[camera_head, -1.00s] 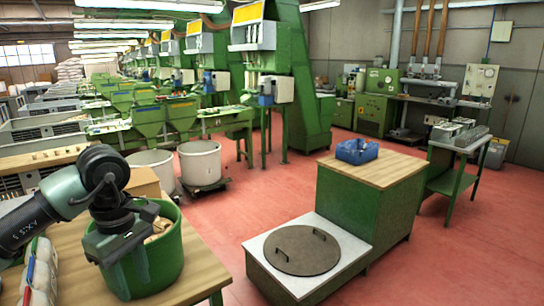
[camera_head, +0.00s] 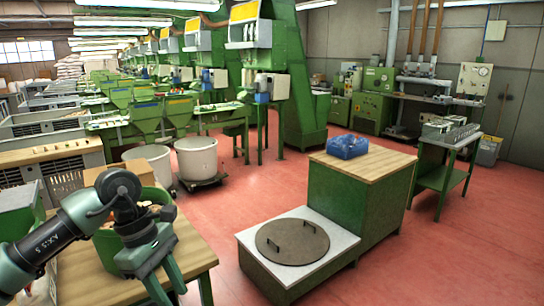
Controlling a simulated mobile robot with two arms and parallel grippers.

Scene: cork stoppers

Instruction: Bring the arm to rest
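My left arm comes in from the left. Its gripper (camera_head: 171,284) hangs over the near edge of the wooden-topped table, in front of the green tub. Its two fingers point down and look apart, with nothing visible between them. One finger runs close to the bottom edge of the picture. The green tub (camera_head: 108,250) stands on the table (camera_head: 197,249), partly hidden behind my wrist and gripper. Pale corks (camera_head: 158,197) show inside it. My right gripper is not in view.
A low green platform with a white top (camera_head: 256,237) and round lid stands right of the table. Behind it, a green cabinet with a wooden top (camera_head: 375,168) bears a blue crate (camera_head: 347,146). Two pale bins (camera_head: 197,158) stand behind the table. Red floor lies between.

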